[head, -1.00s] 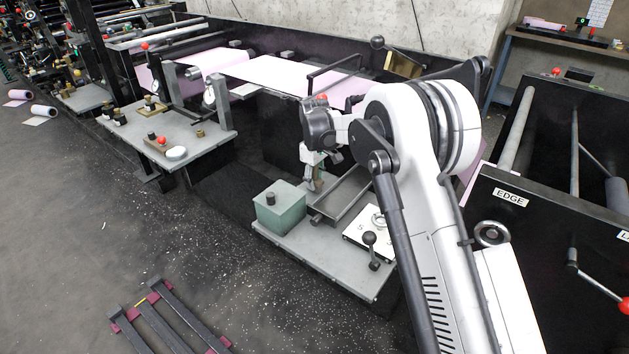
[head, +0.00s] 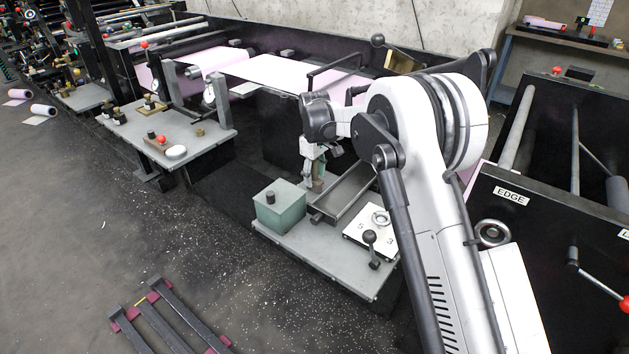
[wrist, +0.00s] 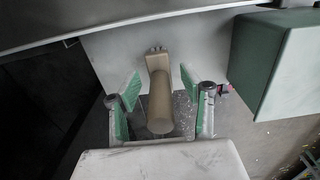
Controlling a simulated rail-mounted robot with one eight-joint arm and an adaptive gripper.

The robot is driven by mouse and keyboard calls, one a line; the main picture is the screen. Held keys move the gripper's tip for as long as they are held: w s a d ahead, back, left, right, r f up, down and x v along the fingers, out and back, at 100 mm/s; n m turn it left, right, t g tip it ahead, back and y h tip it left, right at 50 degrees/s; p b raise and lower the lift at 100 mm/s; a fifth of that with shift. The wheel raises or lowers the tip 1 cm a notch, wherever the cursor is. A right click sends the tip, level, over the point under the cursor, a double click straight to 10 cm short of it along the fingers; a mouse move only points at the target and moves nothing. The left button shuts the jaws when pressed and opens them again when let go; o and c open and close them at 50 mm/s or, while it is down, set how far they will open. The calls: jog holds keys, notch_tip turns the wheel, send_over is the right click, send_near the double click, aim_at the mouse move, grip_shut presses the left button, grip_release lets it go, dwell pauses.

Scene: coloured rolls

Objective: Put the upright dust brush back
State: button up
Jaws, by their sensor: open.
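The dust brush (wrist: 160,98) shows in the wrist view as a tan handle with its rounded end towards the camera. A few dark marks show at its far end. It stands on a grey surface. My gripper (wrist: 160,86) is open, with one green-padded finger on each side of the brush and gaps visible between pads and handle. In the head view my gripper (head: 312,176) is low over the back of the grey bench, beside the small brown brush (head: 318,185). The brush is partly hidden there by the fingers.
A green box (head: 279,208) stands left of my gripper; it also shows in the wrist view (wrist: 277,65). A grey metal tray (head: 345,192) lies close on the right. A white plate with a dial and lever (head: 370,228) is nearer. The bench (head: 320,252) front is clear.

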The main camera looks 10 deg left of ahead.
notch_tip(320, 180, up, 9)
jog(key=shift+r, duration=0.2)
jog(key=shift+d+r, duration=0.1)
jog(key=shift+r, duration=0.2)
jog(key=s+d+r+m+t+p, duration=0.2)
jog(key=s+d+r+m+t, duration=0.3)
jog(key=s+d+r, duration=1.5)
jog(key=s+d+f+m, duration=0.2)
jog(key=s+d, duration=0.2)
jog(key=s, duration=0.3)
jog(key=s+d+f+m+t, duration=0.1)
jog(key=s+d+f+m, duration=0.1)
jog(key=s, duration=0.6)
jog(key=s+d+f+m+t+p, duration=0.1)
jog(key=s+d+f+m, duration=0.2)
jog(key=s+d, duration=0.4)
jog(key=shift+s, duration=0.4)
